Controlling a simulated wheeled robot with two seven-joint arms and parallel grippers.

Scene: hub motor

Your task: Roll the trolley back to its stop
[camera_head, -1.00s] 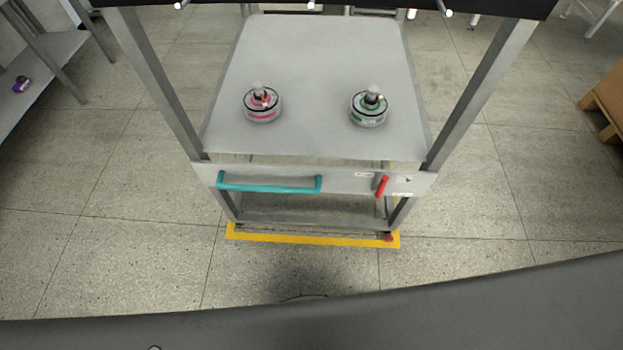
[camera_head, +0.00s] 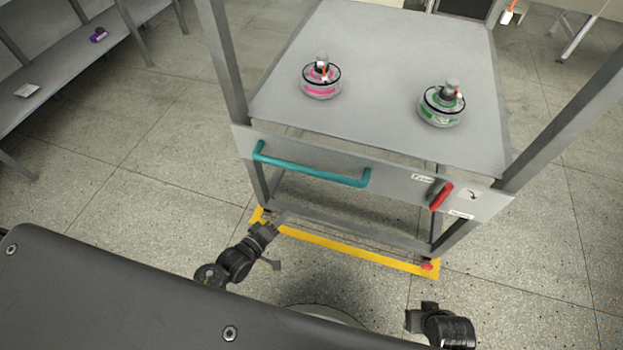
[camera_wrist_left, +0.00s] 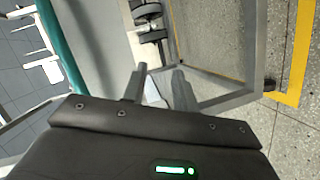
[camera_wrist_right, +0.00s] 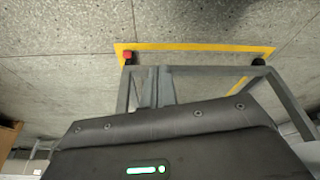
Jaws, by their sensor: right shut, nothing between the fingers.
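The grey trolley (camera_head: 385,75) stands in front of me with a teal handle (camera_head: 310,168) across its front panel. A red lever (camera_head: 441,197) sits at the panel's right, beside small labels. The front legs stand by a yellow floor strip (camera_head: 340,252) with a red piece (camera_head: 427,267) at its right end. My left gripper (camera_head: 272,232) is below and in front of the handle, touching nothing I can see; its fingers are apart in the left wrist view (camera_wrist_left: 160,85). My right gripper (camera_head: 422,308) is low in front of the strip's right end, shut and empty.
Two hub motors, one with a pink band (camera_head: 321,80) and one with a green band (camera_head: 441,104), stand on the trolley top. A shelf (camera_head: 60,60) is at the left. Floor (camera_head: 150,170) is clear left of the trolley.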

